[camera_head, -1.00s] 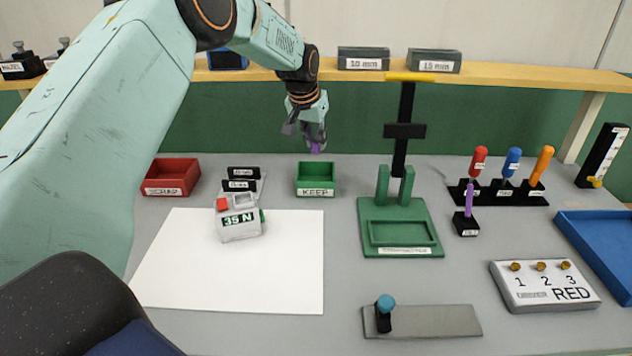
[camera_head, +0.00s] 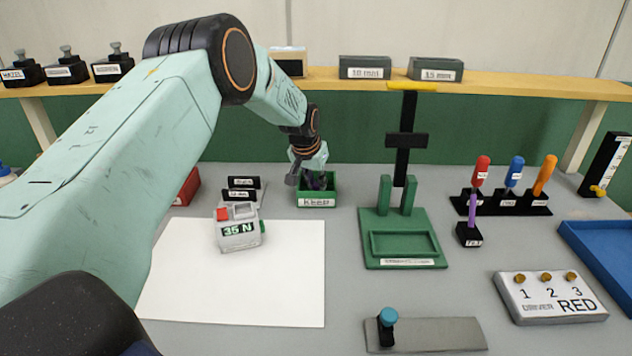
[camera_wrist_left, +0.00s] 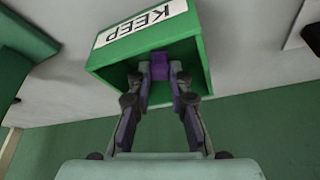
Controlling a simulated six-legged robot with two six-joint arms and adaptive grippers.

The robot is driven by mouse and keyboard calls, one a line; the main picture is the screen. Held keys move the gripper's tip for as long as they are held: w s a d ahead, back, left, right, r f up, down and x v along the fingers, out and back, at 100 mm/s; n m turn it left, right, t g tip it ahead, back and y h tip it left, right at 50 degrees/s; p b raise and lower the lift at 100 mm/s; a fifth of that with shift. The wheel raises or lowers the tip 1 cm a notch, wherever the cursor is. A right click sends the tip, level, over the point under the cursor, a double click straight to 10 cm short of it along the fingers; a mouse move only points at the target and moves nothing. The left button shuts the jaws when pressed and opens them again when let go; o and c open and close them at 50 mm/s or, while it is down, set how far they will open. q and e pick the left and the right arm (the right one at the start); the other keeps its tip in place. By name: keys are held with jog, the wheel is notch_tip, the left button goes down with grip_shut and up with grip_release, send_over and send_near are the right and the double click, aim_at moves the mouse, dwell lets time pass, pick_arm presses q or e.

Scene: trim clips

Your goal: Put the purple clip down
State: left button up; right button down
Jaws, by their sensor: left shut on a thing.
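The purple clip (camera_wrist_left: 160,68) is held between the fingertips of my left gripper (camera_wrist_left: 160,88). In the wrist view the clip is at the mouth of the green KEEP bin (camera_wrist_left: 150,45), within its walls. In the head view my left gripper (camera_head: 312,180) reaches down into the KEEP bin (camera_head: 317,202), and the clip is mostly hidden by the fingers. I cannot tell whether the clip touches the bin floor. My right gripper is not in view.
The red bin (camera_head: 188,188) is partly behind my left arm. A green fixture (camera_head: 402,235) stands to the right of the KEEP bin, with clear grey table between.

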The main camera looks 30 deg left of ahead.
pick_arm(q)
jog(key=shift+s+d+f, duration=0.1)
jog(key=shift+s+d, duration=0.05)
jog(key=o, duration=0.8)
jog(key=shift+f, duration=0.1)
jog(key=shift+r, duration=0.5)
jog(key=p+v, duration=0.1)
jog(key=v, duration=1)
jog(key=shift+r, duration=0.25)
jog(key=shift+s+r, duration=0.1)
jog(key=shift+s, duration=0.1)
